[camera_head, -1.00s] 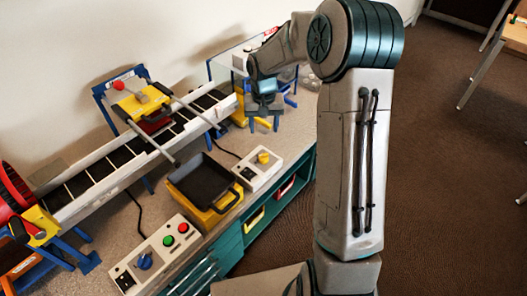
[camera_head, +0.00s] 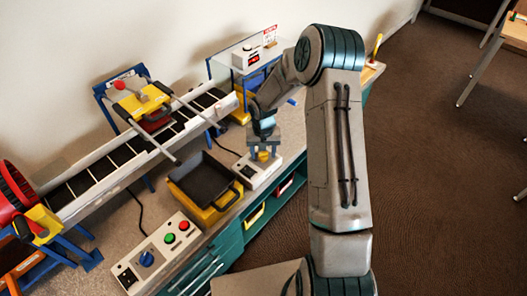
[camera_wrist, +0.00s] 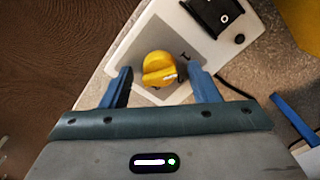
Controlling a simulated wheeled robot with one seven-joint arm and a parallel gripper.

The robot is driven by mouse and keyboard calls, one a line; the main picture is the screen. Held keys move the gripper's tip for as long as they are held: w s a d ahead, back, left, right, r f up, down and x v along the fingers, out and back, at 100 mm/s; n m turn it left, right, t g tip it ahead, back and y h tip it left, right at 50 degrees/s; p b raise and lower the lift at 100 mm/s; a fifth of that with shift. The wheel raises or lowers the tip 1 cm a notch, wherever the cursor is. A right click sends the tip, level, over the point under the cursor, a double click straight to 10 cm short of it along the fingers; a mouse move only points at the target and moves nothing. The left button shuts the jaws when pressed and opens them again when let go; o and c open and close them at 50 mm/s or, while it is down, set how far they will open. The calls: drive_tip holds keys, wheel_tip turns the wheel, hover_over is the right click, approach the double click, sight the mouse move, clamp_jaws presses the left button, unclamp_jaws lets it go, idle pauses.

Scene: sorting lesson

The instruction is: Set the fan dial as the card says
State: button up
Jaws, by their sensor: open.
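The yellow dial (camera_wrist: 159,69) sits on a pale control box (camera_wrist: 185,35) in the wrist view. It has a raised grip bar with a whitish mark on its right side. The box also shows in the head view (camera_head: 247,172), where my gripper hides much of it. My gripper (camera_wrist: 162,78) is open, with one blue finger on each side of the dial and gaps between. In the head view my gripper (camera_head: 264,152) is above the box. A small white card with red marks (camera_head: 270,35) stands at the back; its text is too small to read.
A black tray on a yellow base (camera_head: 205,182) stands left of the box. A box with a blue knob and green and red buttons (camera_head: 158,252) is at the front. A conveyor (camera_head: 120,150) runs behind. A black switch (camera_wrist: 218,14) is on the dial's box.

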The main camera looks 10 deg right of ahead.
drive_tip(key=shift+f, duration=0.2)
drive_tip(key=shift+c, duration=0.3)
drive_tip(key=c, duration=0.9)
